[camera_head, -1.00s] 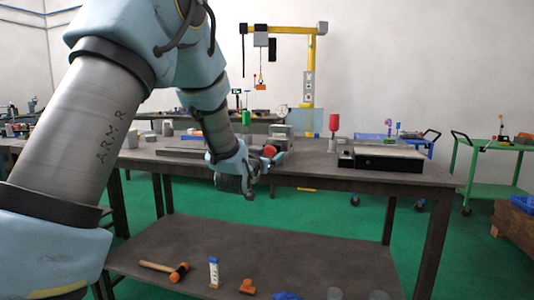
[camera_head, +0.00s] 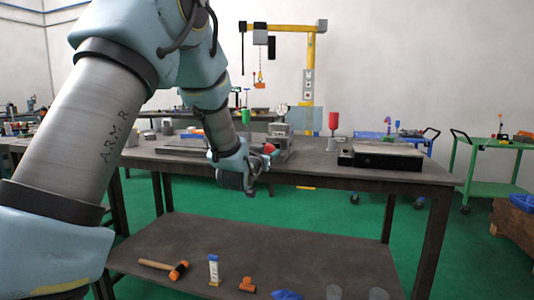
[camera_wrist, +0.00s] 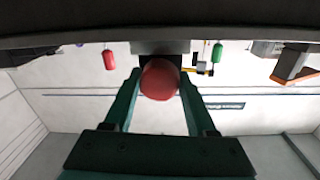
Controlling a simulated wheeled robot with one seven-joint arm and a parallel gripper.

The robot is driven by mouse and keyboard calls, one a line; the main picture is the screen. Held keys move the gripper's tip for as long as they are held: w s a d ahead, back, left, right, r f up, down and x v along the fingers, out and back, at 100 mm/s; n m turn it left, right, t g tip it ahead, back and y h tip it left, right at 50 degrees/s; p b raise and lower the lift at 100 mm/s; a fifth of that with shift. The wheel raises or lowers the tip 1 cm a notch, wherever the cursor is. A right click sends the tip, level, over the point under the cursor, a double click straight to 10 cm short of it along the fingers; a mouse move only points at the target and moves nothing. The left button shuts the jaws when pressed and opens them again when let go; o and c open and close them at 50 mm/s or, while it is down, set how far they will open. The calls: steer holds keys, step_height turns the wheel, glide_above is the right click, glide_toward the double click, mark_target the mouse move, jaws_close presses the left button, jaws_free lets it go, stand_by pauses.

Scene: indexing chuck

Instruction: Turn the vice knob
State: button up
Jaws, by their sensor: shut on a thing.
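The red round vice knob (camera_head: 270,148) is at the front of a grey metal vice (camera_head: 283,140) on the dark workbench. My gripper (camera_head: 266,156) is at the knob, near the bench's front edge, and partly hides it. In the wrist view the red knob (camera_wrist: 159,80) sits between the two teal fingers of my gripper (camera_wrist: 160,85), one on each side. The fingers are shut on the knob. A grey block of the vice (camera_wrist: 160,47) shows behind the knob.
A black-sided flat plate (camera_head: 383,157) lies on the right of the workbench (camera_head: 318,170). The lower shelf (camera_head: 230,245) holds a mallet (camera_head: 164,268) and small items.

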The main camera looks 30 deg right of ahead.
steer(key=shift+c, duration=1.4)
steer(key=shift+f+m+b, duration=0.2)
steer(key=shift+m+b, duration=0.6)
steer(key=shift+b, duration=0.1)
steer(key=shift+r+m+b, duration=0.15)
steer(key=shift+m+b, duration=0.6)
steer(key=shift+m, duration=0.65)
steer(key=o, duration=1.4)
steer(key=shift+c, duration=0.2)
steer(key=v, duration=1.1)
steer(key=shift+b, duration=0.4)
steer(key=shift+d+r, duration=0.1)
